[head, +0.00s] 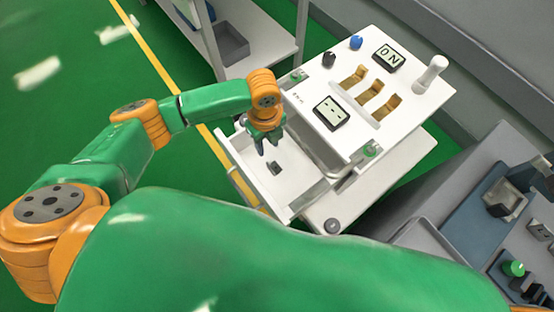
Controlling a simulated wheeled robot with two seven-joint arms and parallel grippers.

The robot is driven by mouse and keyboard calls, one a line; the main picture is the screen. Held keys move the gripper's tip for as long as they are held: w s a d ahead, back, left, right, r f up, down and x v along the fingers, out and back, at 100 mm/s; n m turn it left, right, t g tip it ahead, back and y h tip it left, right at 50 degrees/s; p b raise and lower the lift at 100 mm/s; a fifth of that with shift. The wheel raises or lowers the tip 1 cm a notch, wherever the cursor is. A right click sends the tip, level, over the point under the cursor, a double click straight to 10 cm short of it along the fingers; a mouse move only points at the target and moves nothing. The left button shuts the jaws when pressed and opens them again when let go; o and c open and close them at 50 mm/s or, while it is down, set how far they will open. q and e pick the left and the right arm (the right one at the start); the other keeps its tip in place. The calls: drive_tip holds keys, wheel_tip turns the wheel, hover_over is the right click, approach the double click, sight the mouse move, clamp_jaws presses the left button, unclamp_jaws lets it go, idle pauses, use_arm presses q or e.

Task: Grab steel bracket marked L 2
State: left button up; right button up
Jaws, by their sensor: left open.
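A small dark grey piece (275,168) lies in the open white drawer (290,191) of the white cart. It could be the steel bracket, but no L 2 mark is readable at this size. My left gripper (268,150) points down over the drawer, just above and left of this piece. Its fingers are apart, with nothing visible between them. I cannot tell whether it touches the piece. My right gripper is not in view.
The white cart top (330,78) carries several brass-coloured hooks (370,93), two displays, knobs and a pale upright handle (430,74). A grey bench (455,200) with metal parts stands at right. A shelf rack (250,45) stands behind. Green floor is clear at left.

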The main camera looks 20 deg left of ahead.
use_arm(q)
drive_tip(key=b, duration=1)
hover_over(269, 165)
drive_tip(key=f, duration=1.1)
drive_tip(key=shift+d+f, duration=0.25)
drive_tip(key=shift+f, duration=0.05)
drive_tip(key=shift+s+f, duration=0.1)
drive_tip(key=shift+f, duration=0.55)
drive_tip(key=f, duration=0.3)
drive_tip(key=f+b, duration=0.1)
drive_tip(key=f, duration=0.1)
drive_tip(key=shift+w+a+f, duration=0.15)
drive_tip(key=shift+w+a, duration=0.05)
drive_tip(key=shift+a, duration=0.05)
clamp_jaws()
